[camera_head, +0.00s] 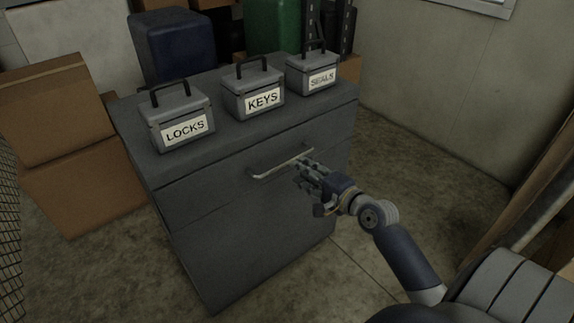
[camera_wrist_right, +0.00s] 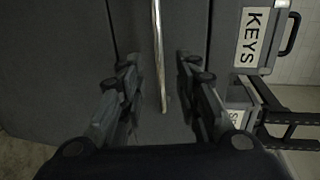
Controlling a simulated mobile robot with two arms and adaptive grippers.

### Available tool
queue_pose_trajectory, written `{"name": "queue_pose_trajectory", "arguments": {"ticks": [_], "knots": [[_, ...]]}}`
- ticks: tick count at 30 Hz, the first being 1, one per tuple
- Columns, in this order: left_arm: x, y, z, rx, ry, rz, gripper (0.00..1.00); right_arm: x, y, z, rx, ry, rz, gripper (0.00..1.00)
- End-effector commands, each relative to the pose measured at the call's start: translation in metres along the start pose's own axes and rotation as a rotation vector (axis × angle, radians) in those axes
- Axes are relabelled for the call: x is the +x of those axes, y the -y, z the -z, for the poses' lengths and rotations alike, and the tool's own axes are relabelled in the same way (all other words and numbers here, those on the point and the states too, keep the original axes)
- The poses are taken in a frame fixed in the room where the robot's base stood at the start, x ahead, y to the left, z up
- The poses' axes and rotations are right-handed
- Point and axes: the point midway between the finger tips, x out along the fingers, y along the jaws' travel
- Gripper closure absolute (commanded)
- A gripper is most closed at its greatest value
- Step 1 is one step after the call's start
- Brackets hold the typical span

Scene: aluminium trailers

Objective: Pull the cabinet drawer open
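The grey cabinet (camera_head: 250,215) stands in the middle of the head view. Its top drawer (camera_head: 215,187) looks shut, with a metal bar handle (camera_head: 282,163) across its front. My right gripper (camera_head: 303,170) is close to the right part of the handle. In the right wrist view the handle (camera_wrist_right: 158,50) runs between the two spread fingers of the right gripper (camera_wrist_right: 158,88), with space on both sides. The fingers are open and do not appear to touch the bar. My left gripper is not in view.
Three grey boxes labelled LOCKS (camera_head: 182,122), KEYS (camera_head: 253,92) and SEALS (camera_head: 313,74) stand on the cabinet top. Cardboard boxes (camera_head: 65,145) are stacked at the left. The floor (camera_head: 400,175) right of the cabinet is clear.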

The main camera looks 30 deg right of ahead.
Motion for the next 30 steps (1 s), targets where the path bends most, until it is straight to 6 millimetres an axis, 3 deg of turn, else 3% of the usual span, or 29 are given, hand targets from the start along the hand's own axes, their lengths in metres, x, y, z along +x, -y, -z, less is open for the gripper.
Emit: {"name": "queue_pose_trajectory", "arguments": {"ticks": [6,12,25,26,30], "knots": [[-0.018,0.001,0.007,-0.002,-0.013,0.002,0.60,0.041,-0.002,0.000,0.001,0.000,0.001,0.69],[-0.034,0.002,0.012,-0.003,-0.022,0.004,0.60,0.066,-0.002,0.000,-0.001,-0.001,-0.001,0.69],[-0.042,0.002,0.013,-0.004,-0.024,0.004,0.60,0.076,-0.002,0.000,-0.002,0.000,-0.003,0.69],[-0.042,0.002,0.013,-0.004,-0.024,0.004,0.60,0.076,-0.002,0.000,-0.002,0.000,-0.003,0.72],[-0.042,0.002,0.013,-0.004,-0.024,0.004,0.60,0.076,-0.002,0.000,-0.002,0.000,-0.003,1.00]]}}
